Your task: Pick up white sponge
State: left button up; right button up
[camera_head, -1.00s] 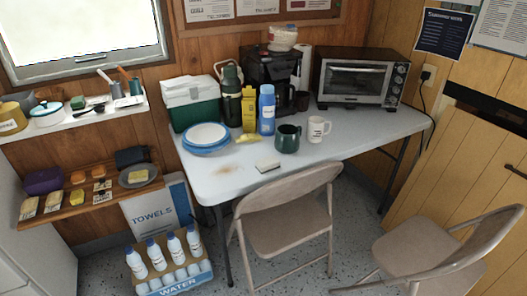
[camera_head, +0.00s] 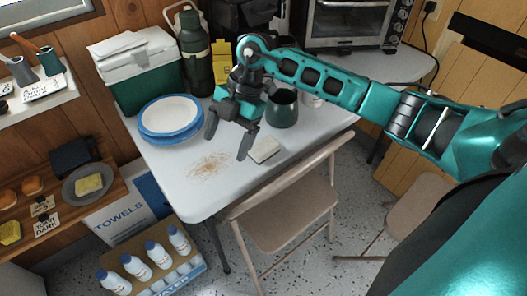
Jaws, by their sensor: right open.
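The white sponge (camera_head: 264,150) lies flat on the light grey table (camera_head: 190,190), near its front edge, with a darker side showing along its lower edge. My right gripper (camera_head: 228,146) is above the table, to the left of the sponge, with its two dark fingers spread apart and nothing between them. The right fingertip is close to the sponge's left end; I cannot tell whether they touch. My right arm comes in from the right and hides part of the table's back. My left gripper is not in view.
A white and blue plate stack (camera_head: 170,116) is to the left. A brown stain of crumbs (camera_head: 208,167) lies in front of the gripper. A folding chair (camera_head: 280,195) stands against the table's front.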

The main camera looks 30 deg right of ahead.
jog(key=w+d+r+m+h, duration=0.25)
jog(key=d+h, duration=0.25)
jog(key=d, duration=0.5)
send_over(264, 146)
jog(key=shift+m, duration=0.45)
notch_tip(264, 146, down, 6)
jog(key=shift+s+b, duration=0.1)
jog(key=shift+b, duration=0.35)
jog(key=shift+f+b, duration=0.35)
jog(key=shift+f, duration=2.7)
jog(key=shift+c, duration=0.2)
jog(key=c, duration=1.1)
jog(key=shift+r, duration=0.15)
notch_tip(264, 146, up, 20)
jog(key=shift+f+p, duration=0.1)
jog(key=shift+p, duration=0.9)
